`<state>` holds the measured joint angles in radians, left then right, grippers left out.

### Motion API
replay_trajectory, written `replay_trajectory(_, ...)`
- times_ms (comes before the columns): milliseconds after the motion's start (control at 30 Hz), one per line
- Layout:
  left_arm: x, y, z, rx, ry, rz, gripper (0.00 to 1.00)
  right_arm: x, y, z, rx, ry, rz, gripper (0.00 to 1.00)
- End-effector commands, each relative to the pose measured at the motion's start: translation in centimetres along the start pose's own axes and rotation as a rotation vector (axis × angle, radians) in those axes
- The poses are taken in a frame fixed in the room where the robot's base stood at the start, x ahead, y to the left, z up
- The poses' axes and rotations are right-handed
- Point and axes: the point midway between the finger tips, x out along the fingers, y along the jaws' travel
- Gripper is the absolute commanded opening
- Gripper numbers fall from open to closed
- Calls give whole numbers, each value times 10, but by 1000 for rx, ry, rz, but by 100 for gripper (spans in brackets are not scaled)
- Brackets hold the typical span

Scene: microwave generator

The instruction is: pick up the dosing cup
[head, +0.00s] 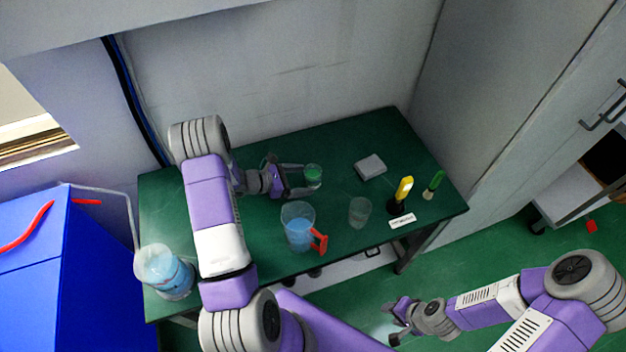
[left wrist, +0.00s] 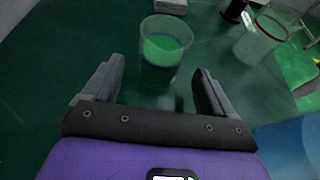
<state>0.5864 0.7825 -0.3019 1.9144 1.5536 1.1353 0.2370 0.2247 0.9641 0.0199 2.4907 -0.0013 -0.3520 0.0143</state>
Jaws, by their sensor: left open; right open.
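The dosing cup is a small clear cup (head: 314,175) with green in it, upright on the green table beyond the beakers. It also shows in the left wrist view (left wrist: 164,48), ahead of the fingers and roughly centred between them. My left gripper (head: 303,179) is open and empty, with its fingertips close to the cup's near side; whether they touch it I cannot tell. The left wrist view shows both fingers spread (left wrist: 160,78). My right gripper (head: 393,322) is open and empty, low in front of the table.
A beaker of blue liquid with a red handle (head: 298,232) and a clear beaker (head: 359,212) stand nearer the table's front. A grey box (head: 370,167), a yellow-topped tool (head: 404,190) and a green-handled tool (head: 434,184) are at right. A blue-filled jug (head: 165,272) stands left.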

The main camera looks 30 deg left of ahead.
Motion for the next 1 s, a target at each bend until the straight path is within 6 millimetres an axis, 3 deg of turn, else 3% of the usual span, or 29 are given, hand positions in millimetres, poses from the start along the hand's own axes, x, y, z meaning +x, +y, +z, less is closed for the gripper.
replay_trajectory(233,38,0,-2,1,-1,-2,86,8,3,0,0,0,0,43)
replay_trajectory(567,44,0,-2,0,0,0,85,8,3,0,0,0,0,43)
replay_trajectory(933,43,0,-2,0,0,0,28,8,3,0,0,0,0,43)
replay_trajectory(1000,43,1,-1,0,-1,0,27,8,3,0,0,0,0,43)
